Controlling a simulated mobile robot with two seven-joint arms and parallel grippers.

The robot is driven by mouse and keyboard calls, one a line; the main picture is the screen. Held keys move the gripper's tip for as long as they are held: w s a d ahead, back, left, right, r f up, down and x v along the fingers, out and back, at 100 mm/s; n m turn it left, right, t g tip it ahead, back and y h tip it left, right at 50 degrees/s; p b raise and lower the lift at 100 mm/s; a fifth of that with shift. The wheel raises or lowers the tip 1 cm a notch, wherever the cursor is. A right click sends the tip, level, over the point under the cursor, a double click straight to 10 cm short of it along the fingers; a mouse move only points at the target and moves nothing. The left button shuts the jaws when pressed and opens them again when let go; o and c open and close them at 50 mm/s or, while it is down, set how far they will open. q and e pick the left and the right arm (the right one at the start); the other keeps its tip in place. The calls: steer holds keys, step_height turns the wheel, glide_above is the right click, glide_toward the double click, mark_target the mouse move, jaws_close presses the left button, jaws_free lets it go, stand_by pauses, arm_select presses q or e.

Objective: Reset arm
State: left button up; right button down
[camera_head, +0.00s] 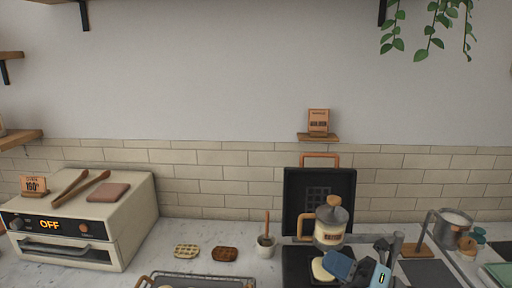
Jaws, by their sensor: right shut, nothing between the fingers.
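My right gripper (345,265) shows at the bottom edge, right of centre, in blue and black. It is shut and empty, and its lower part is cut off by the frame. It is in front of an open black waffle iron (290,200), whose lid stands upright against the wall. I cannot tell whether gripper and dispenser touch. My left gripper is out of view.
A cream oven (95,225) reading OFF stands at left, with tongs (80,186) on top. Two waffles (186,251) (225,254), a small pot (265,246) and a wire rack (215,280) are in the middle. A metal pot (455,225) stands at right.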

steer(key=s+d+f+m+t+h+p, duration=0.1)
steer(key=s+d+f+m+t+h, duration=0.2)
steer(key=f+m+h, duration=0.7)
steer(key=s+d+f+m+t+h+p, duration=0.1)
steer(key=s+f+m+t+h+p, duration=0.25)
steer(key=f+m, duration=0.75)
steer(key=s+f+m+g+h, duration=0.3)
steer(key=s+f+m+g, duration=0.2)
steer(key=s+f+m, duration=0.5)
steer(key=s+m, duration=0.1)
steer(key=s, duration=0.2)
steer(key=shift+s+d+f+b, duration=0.2)
steer(key=shift+s+f+b, duration=0.05)
steer(key=shift+b, duration=0.1)
